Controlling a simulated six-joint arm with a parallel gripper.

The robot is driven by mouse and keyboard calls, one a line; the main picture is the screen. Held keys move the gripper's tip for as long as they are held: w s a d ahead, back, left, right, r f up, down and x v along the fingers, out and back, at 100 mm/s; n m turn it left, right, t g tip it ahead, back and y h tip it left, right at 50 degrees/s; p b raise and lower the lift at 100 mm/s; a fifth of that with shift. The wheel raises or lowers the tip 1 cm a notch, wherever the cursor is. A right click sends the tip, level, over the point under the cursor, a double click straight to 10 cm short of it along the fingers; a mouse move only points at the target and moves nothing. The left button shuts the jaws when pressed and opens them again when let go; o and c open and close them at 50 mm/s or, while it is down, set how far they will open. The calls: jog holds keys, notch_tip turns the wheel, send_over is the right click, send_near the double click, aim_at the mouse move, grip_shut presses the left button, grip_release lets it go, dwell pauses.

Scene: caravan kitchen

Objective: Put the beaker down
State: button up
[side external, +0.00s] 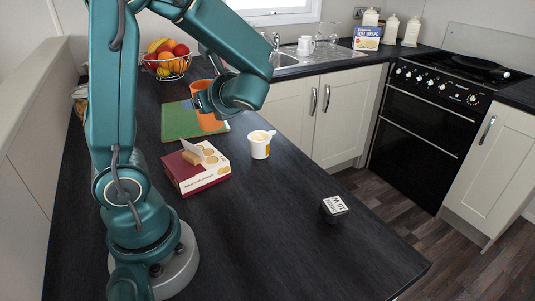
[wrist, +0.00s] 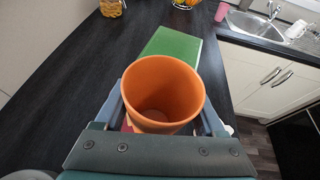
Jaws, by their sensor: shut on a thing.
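The beaker is an orange, open-topped cup, held between the fingers of my gripper (wrist: 163,108). In the wrist view I look down into the beaker (wrist: 165,68), which appears empty, with a finger on each side. In the side view its upper part (side external: 200,87) shows behind my gripper (side external: 207,101), which hides its middle. The beaker is above or near a green book (side external: 180,122) lying on the dark worktop (side external: 285,215). An orange patch shows over the book; I cannot tell whether the beaker touches anything below.
A fruit bowl (side external: 167,68) stands at the back. The front worktop is clear.

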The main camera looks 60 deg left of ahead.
jog(key=shift+m+t, duration=0.5)
jog(key=shift+t, duration=0.1)
jog(key=w+d+f, duration=0.2)
jog(key=w+f, duration=0.1)
jog(key=w+d+f, duration=0.2)
jog(key=w+f, duration=0.2)
jog(key=w+d+f, duration=0.2)
jog(key=w+f, duration=0.1)
jog(key=f, duration=0.1)
jog(key=shift+w+d+f, duration=0.1)
jog(key=shift+w+d, duration=0.1)
jog(key=shift+d, duration=0.1)
jog(key=shift+f, duration=2)
jog(key=o, duration=1.3)
jog(key=shift+f, duration=0.1)
